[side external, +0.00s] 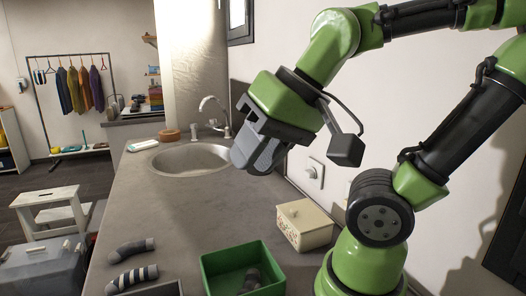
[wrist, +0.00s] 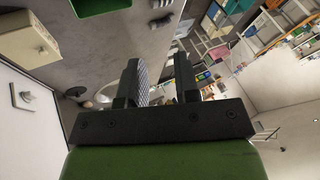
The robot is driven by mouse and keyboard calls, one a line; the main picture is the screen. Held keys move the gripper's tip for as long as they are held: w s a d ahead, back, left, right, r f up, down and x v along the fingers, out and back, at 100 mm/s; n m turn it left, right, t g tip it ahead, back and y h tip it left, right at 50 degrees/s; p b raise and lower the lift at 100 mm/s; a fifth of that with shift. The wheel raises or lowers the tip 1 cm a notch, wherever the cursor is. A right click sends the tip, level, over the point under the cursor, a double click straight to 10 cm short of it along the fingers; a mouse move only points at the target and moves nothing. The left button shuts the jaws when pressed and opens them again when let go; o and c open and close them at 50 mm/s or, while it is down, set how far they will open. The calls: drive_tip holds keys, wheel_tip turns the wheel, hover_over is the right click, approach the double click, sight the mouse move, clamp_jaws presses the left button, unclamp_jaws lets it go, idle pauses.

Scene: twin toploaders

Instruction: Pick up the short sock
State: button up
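Two socks lie on the grey counter at the front left in the side view: a plain dark grey sock (side external: 132,250) and, nearer the camera, a dark and light striped sock (side external: 132,277). Another dark sock (side external: 251,279) lies in the green bin (side external: 228,257). I cannot tell surely which is the short one. My gripper (side external: 258,160) is high above the counter near the sink, well apart from the socks. In the wrist view its two fingers (wrist: 160,80) stand apart. A grey textured surface lies along the left finger, with a gap before the right finger.
A cream lidded box (side external: 305,222) stands behind the green bin, near the wall. The sink (side external: 192,160) and its faucet (side external: 215,112) are at the back. A dark tray edge (side external: 160,289) shows at the front. The middle of the counter (side external: 180,212) is clear.

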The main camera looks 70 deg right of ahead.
drive_tip(key=shift+o, duration=0.6)
drive_tip(key=shift+s+a+r+n+t, duration=0.15)
drive_tip(key=shift+s+n+t, duration=0.2)
drive_tip(key=shift+n, duration=0.35)
drive_tip(key=o, duration=0.5)
drive_tip(key=shift+s+a+n, duration=0.1)
drive_tip(key=shift+s+n, duration=0.1)
drive_tip(key=shift+n, duration=0.1)
